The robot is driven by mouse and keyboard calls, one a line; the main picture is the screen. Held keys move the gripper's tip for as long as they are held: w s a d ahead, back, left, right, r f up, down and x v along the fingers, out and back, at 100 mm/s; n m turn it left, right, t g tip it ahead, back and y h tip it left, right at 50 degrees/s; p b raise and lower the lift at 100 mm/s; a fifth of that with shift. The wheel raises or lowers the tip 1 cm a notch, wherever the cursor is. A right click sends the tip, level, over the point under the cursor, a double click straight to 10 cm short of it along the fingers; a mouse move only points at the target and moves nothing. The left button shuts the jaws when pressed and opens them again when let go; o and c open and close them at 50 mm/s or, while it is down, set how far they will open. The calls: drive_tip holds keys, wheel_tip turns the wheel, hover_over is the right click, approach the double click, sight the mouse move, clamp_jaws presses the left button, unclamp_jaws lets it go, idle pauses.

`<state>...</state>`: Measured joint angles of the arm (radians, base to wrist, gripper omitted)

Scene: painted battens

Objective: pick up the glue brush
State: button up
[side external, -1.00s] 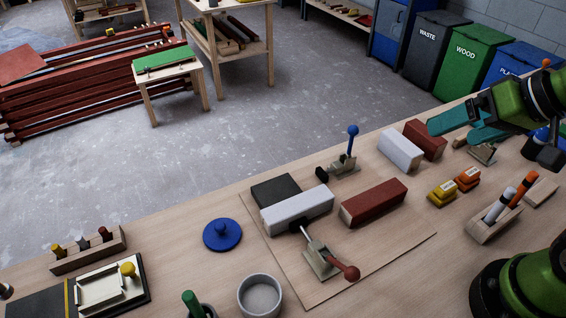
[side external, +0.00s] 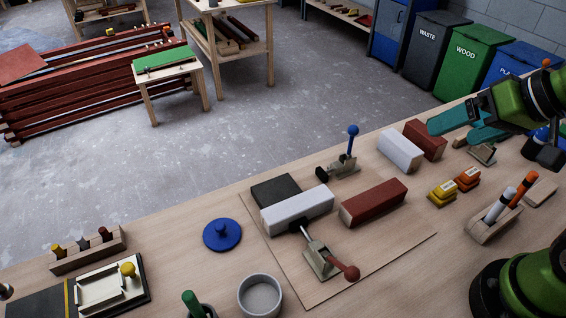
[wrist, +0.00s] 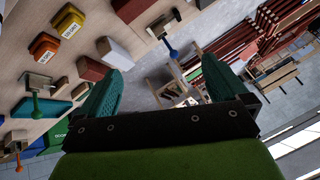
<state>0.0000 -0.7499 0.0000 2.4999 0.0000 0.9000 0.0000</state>
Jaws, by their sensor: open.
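A green handle (side external: 191,301) stands up out of a round holder at the bottom edge of the side view. It is probably the glue brush, but its bristle end is hidden and the frame cuts off the holder. A grey round pot (side external: 260,296) stands just right of it. My gripper (side external: 452,131) is at the upper right of the side view, above the bench's right end, far from the green handle. Its teal fingers are apart with nothing between them. In the wrist view my gripper (wrist: 160,72) also shows open; no brush is visible there.
White and red battens (side external: 373,202), a blue lid (side external: 222,235), yellow blocks (side external: 441,194) and a marker holder (side external: 491,229) lie around. Bare bench shows left of the lid.

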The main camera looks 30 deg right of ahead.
drive_tip(key=c, duration=1)
drive_tip(key=n+g+y, duration=0.2)
drive_tip(key=n+g, duration=0.6)
drive_tip(key=n, duration=1.6)
approach(192, 312)
drive_tip(key=shift+n, duration=0.5)
drive_tip(key=shift+w+x, duration=0.15)
drive_tip(key=shift+x, duration=2.65)
drive_tip(key=shift+w+x, duration=0.15)
drive_tip(key=shift+x, duration=2.7)
